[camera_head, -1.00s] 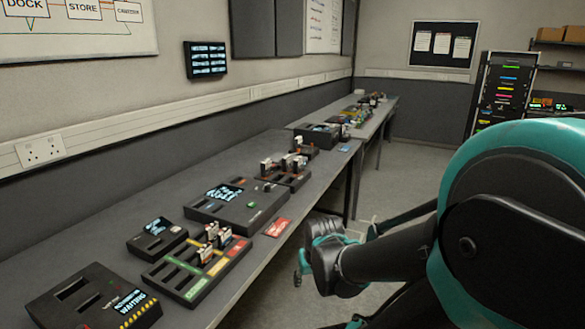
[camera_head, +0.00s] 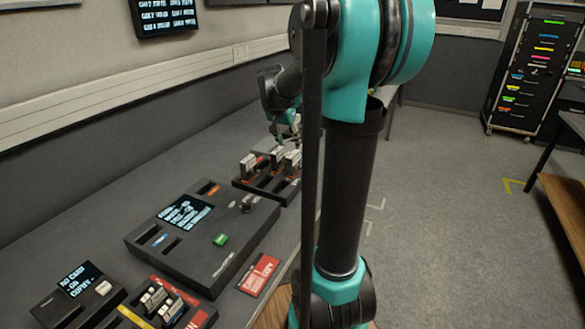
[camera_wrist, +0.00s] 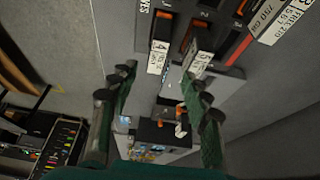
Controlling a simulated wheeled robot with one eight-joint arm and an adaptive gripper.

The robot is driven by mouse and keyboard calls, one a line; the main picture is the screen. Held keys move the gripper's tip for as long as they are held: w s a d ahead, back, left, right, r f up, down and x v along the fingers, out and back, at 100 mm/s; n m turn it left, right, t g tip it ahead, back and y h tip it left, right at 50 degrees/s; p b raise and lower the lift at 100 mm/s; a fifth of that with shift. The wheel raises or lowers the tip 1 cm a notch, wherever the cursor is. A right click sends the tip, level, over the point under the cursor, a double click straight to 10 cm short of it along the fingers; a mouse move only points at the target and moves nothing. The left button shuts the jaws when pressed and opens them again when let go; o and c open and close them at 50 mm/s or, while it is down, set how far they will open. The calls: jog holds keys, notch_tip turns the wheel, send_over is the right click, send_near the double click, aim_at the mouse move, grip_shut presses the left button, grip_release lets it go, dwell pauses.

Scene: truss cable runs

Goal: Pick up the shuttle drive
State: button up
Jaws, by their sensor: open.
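Several upright drives with white labels stand in the slots of a dark rack (camera_head: 246,186) on the bench; one drive (camera_head: 248,164) stands at its left. The wrist view shows two labelled drives (camera_wrist: 160,45) (camera_wrist: 199,50) close up, with a third at the upper right edge. I cannot tell which one is the shuttle drive. My gripper (camera_head: 285,128) is open and hangs just behind the rack's drives in the head view. In the wrist view my gripper's fingers (camera_wrist: 161,88) are apart, with no drive between them. My arm hides the rack's right end.
A large console (camera_head: 190,252) with a screen and a green button lies in front of the rack. A small screen box (camera_head: 67,300), a coloured tray with drives (camera_head: 140,318) and a red card (camera_head: 259,274) lie nearer. The floor (camera_head: 430,200) at right is clear.

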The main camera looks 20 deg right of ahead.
aim_at(295, 161)
jog(key=x, duration=1.1)
jog(key=shift+s+d+f, duration=0.15)
jog(key=shift+d+f, duration=0.05)
jog(key=shift+f, duration=0.1)
grip_shut()
